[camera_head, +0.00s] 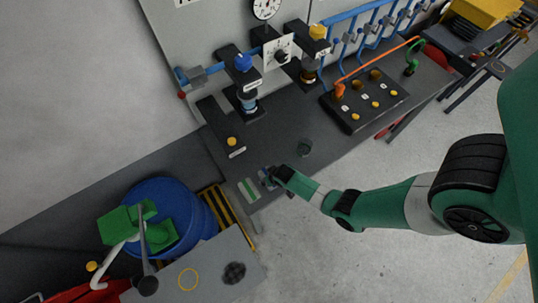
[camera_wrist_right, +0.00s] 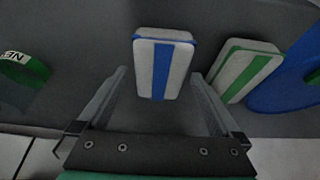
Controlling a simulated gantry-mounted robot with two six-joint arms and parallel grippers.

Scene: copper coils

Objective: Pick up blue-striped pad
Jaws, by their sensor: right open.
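The blue-striped pad (camera_wrist_right: 160,68) is a whitish block with a blue stripe, lying on the grey bench top (camera_head: 275,140) in the right wrist view. My right gripper (camera_wrist_right: 158,74) is open, with one finger on each side of the pad; the pad shows between and ahead of the fingertips. I cannot tell how deep it sits between them. In the head view my right gripper (camera_head: 268,178) is at the bench's front edge and largely hides the pad. My left gripper is not in view.
A green-striped pad (camera_wrist_right: 246,70) lies close beside the right finger; it also shows in the head view (camera_head: 248,189). A black box with knobs (camera_head: 364,101) is at the back right. A blue barrel (camera_head: 200,226) stands left.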

